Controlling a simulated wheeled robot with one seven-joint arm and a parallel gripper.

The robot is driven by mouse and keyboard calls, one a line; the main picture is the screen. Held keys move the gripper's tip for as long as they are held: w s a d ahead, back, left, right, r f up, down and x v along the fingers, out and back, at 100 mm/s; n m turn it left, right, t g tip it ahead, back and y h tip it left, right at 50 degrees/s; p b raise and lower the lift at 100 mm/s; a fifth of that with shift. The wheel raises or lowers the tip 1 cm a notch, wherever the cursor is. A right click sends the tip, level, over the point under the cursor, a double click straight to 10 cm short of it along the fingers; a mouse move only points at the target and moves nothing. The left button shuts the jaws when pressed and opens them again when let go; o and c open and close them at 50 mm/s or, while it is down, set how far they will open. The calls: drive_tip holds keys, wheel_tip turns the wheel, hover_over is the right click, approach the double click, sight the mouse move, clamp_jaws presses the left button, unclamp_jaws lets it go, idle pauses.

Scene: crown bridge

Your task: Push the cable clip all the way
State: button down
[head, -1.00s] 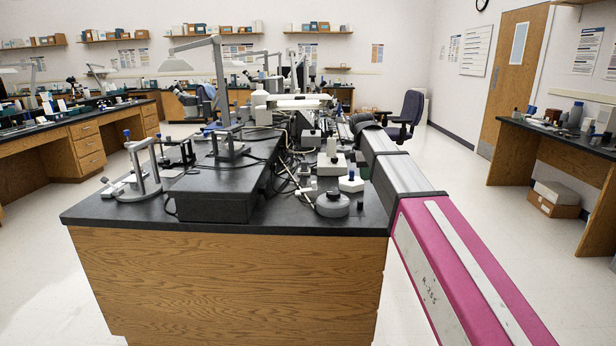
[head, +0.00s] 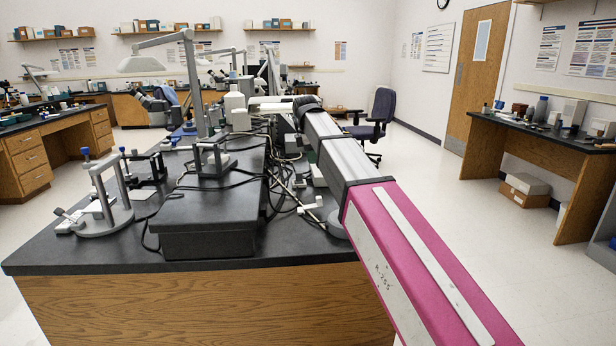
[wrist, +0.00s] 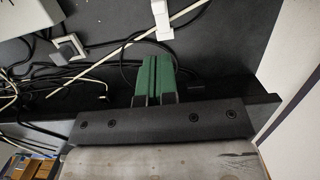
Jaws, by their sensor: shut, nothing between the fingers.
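My gripper (wrist: 154,78) shows in the wrist view as two green-faced fingers side by side, closed together with nothing between them. Just beyond the fingertips, a slim white piece (wrist: 161,20) lies on the dark bench top; it may be the cable clip, but I cannot tell for certain. A gap of dark surface shows between it and the fingertips. Thin cables pass close by.
The black-topped bench (head: 290,252) carries a dark grey box (head: 212,212), a ring-based stand (head: 105,222) and a lamp (head: 190,75). Loose cables (wrist: 75,82) lie left of the fingers, near a grey-white block (wrist: 69,47). Floor (head: 540,245) is clear at right.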

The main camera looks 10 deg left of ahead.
sight(319, 197)
drive_tip(key=f, duration=0.4)
drive_tip(key=d+f, duration=0.1)
drive_tip(key=f, duration=0.3)
drive_tip(key=d+f, duration=0.1)
drive_tip(key=f, duration=0.4)
drive_tip(key=shift+w+f, duration=0.1)
drive_tip(key=shift+w, duration=0.15)
drive_tip(key=shift+d+f, duration=0.45)
drive_tip(key=shift+f, duration=0.4)
drive_tip(key=shift+r, duration=0.1)
